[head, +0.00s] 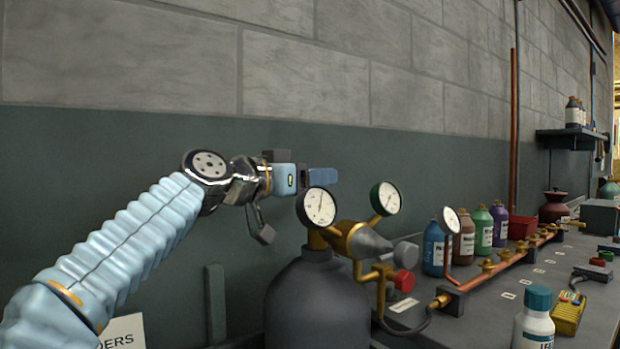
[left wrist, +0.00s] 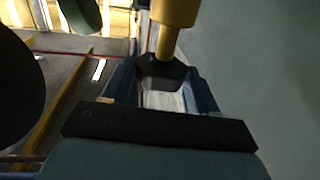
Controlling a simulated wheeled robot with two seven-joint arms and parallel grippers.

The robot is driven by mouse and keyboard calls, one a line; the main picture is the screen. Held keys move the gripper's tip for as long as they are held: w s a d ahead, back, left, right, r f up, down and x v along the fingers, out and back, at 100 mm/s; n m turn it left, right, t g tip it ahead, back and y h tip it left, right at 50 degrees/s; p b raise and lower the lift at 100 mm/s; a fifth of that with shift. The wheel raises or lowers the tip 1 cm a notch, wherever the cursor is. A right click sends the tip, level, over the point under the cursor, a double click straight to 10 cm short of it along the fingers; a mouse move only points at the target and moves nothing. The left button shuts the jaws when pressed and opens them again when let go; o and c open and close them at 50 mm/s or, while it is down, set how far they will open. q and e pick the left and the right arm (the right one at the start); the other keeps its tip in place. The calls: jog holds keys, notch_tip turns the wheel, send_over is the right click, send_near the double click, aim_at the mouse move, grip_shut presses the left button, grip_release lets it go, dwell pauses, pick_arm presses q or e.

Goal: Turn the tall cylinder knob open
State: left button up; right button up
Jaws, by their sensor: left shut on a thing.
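The tall cylinder (head: 318,300) is dark grey and stands upright at bottom centre in the head view. A brass valve body (head: 345,238) with two round gauges sits on its top. My left gripper (head: 320,180) is beside and behind the left gauge (head: 318,207). In the left wrist view, the blue fingers are shut on a dark knob (left wrist: 163,73), one on each side. A yellow brass stem (left wrist: 173,30) joins the knob from above. I cannot make out the knob in the head view. My right gripper is out of view.
A second gauge (head: 385,198) and a grey-and-red pair of knobs (head: 405,268) sit to the right of my left gripper. The bench (head: 480,315) holds several coloured bottles, a copper manifold (head: 500,257) and a yellow meter (head: 568,313). The wall (head: 150,145) is close behind.

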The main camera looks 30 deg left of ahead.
pick_arm(q)
jog(key=shift+y, duration=0.3)
jog(key=o, duration=1.1)
jog(key=shift+c, duration=0.2)
jog(key=shift+s, duration=0.1)
jog(key=shift+s+f, duration=0.1)
jog(key=shift+s, duration=0.2)
jog(key=b+v, duration=0.4)
jog(key=v, duration=0.9)
jog(key=shift+a, duration=0.1)
